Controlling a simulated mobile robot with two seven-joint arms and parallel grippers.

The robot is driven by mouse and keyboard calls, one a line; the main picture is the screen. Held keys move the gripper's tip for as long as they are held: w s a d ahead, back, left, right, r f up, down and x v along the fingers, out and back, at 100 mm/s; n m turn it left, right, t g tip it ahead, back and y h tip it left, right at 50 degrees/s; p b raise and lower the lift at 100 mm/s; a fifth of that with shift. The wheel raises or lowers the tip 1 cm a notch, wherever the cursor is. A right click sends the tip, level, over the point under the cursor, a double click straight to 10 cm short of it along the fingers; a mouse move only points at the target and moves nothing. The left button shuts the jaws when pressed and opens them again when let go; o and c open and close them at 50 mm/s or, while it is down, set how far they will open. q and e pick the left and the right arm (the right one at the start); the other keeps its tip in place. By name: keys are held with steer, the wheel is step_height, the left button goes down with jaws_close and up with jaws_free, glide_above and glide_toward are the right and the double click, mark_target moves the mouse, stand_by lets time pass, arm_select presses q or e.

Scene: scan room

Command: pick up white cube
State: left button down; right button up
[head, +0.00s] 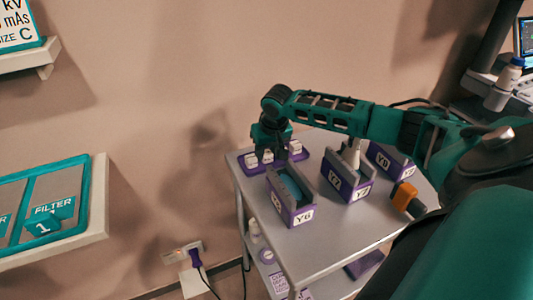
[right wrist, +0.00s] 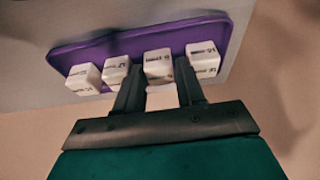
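Several white cubes with small dark print stand in a row on a purple tray (right wrist: 130,45); the tray lies at the back left of the grey cart top. In the right wrist view, one white cube (right wrist: 158,66) shows between my right gripper's fingertips (right wrist: 160,68), with a visible gap at each side. Other white cubes stand to its left (right wrist: 116,72) and right (right wrist: 203,57). My right gripper (head: 267,154) is open and points down over the tray in the head view, hiding part of the row. My left gripper is not in view.
Purple-and-grey bins labelled Y6 (head: 303,217) and Y7 (head: 361,195), plus another behind, stand on the cart (head: 340,240). The cart's front is clear. A wall shelf (head: 95,215) holds a filter case at left.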

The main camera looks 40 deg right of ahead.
steer(key=shift+c, duration=0.4)
steer(key=c, duration=0.6)
steer(key=shift+r, duration=0.1)
